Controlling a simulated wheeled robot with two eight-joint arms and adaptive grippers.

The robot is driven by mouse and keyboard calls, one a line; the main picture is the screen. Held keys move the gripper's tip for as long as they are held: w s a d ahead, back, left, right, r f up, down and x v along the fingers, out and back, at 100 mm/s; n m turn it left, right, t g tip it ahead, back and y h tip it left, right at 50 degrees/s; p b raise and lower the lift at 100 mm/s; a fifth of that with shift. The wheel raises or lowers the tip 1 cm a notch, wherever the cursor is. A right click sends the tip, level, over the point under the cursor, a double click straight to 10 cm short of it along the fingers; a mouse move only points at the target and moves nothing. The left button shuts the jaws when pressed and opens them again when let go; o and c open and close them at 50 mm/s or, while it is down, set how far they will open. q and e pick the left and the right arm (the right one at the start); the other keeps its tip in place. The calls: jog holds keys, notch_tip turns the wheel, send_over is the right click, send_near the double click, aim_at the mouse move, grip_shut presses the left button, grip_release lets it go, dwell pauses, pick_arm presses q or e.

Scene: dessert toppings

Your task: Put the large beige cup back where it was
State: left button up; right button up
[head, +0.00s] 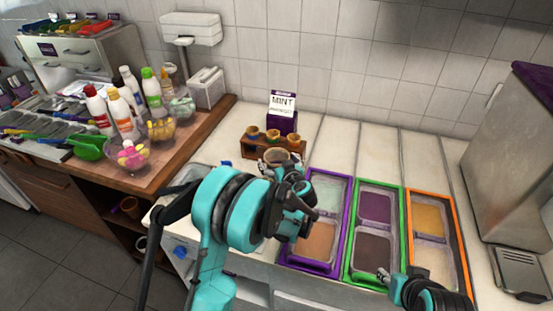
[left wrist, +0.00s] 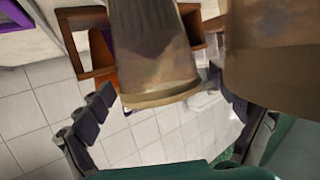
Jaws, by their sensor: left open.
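A beige-brown cup (head: 277,157) shows just beyond my left gripper (head: 285,172) in the head view, in front of a small wooden holder (head: 252,147). The gripper hides its lower part. In the left wrist view the fingers of my left gripper (left wrist: 162,105) are spread apart. A brown cup (left wrist: 155,55) shows between and beyond them, its rim toward the fingers. A second, nearer brown cup (left wrist: 272,55) fills the upper right. I cannot tell which of these is the large beige cup. My right gripper (head: 384,275) is low at the right, its opening unclear.
Coloured topping trays lie to the right, the purple-framed one (head: 343,215) close to my left arm. Bottles (head: 98,110) and bowls stand on the left counter. The white counter behind the trays (head: 355,150) is clear.

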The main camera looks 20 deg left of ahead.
pick_arm(q)
jog(key=p+v, duration=0.2)
jog(key=v, duration=0.9)
jog(key=s+a+r+m+g+h, duration=0.35)
jog(key=s+a, duration=0.25)
jog(key=s, duration=0.6)
jog(key=s+d+m+g+h, duration=0.1)
jog(key=s+d+m+h, duration=0.1)
jog(key=s, duration=1.3)
jog(key=m+h, duration=0.1)
jog(key=h, duration=0.1)
jog(key=shift+s+d+h, duration=0.2)
jog(key=shift+d+h, duration=0.1)
jog(key=shift+h, duration=0.05)
jog(key=shift+r+g, duration=0.1)
jog(key=shift+g, duration=0.15)
